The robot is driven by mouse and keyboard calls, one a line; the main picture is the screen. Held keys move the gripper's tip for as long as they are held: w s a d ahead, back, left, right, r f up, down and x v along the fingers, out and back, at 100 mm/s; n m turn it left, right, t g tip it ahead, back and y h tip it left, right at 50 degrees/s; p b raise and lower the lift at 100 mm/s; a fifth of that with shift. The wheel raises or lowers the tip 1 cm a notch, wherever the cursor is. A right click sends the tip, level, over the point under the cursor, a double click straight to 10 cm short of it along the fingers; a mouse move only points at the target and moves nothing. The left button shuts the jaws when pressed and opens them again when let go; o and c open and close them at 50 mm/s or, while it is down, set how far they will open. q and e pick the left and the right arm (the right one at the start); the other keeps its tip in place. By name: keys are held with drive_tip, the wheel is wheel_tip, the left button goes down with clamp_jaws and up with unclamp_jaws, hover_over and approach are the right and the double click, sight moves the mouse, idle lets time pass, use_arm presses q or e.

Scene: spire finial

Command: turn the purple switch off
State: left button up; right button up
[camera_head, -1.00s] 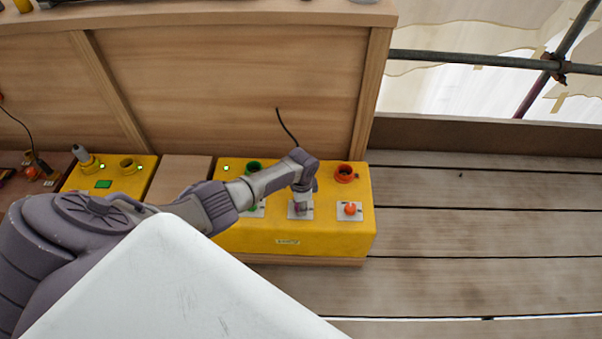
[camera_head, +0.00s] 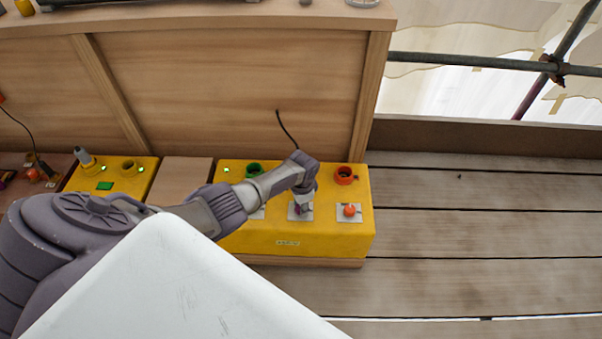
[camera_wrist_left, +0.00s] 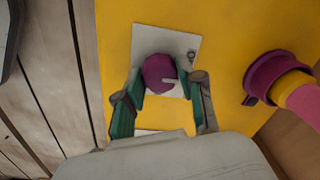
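The purple switch (camera_wrist_left: 158,72) is a round knob with a pale mark, on a white plate (camera_wrist_left: 172,42) on the yellow box. My left gripper (camera_wrist_left: 160,84) has a teal-padded finger on each side of the knob, with no clear gap, so it looks shut on it. In the head view the left gripper (camera_head: 301,204) points down at the middle plate of the yellow box (camera_head: 330,240), mostly covering the purple knob. A purple socket (camera_wrist_left: 262,82) with a pink plug (camera_wrist_left: 300,92) in it shows in the wrist view. My right gripper is out of view.
A red knob (camera_head: 349,210) and an orange-red socket (camera_head: 345,175) are right of the gripper. A green socket (camera_head: 254,169) is partly behind my arm. A green light (camera_head: 227,170) is lit. A wooden panel (camera_head: 230,90) stands behind; open planks (camera_head: 480,230) lie right.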

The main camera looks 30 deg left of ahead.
use_arm(q)
drive_tip(key=o, duration=0.4)
drive_tip(key=shift+r, duration=0.1)
drive_tip(key=r, duration=1.1)
drive_tip(key=shift+s+d+r, duration=0.2)
drive_tip(key=shift+r, duration=0.2)
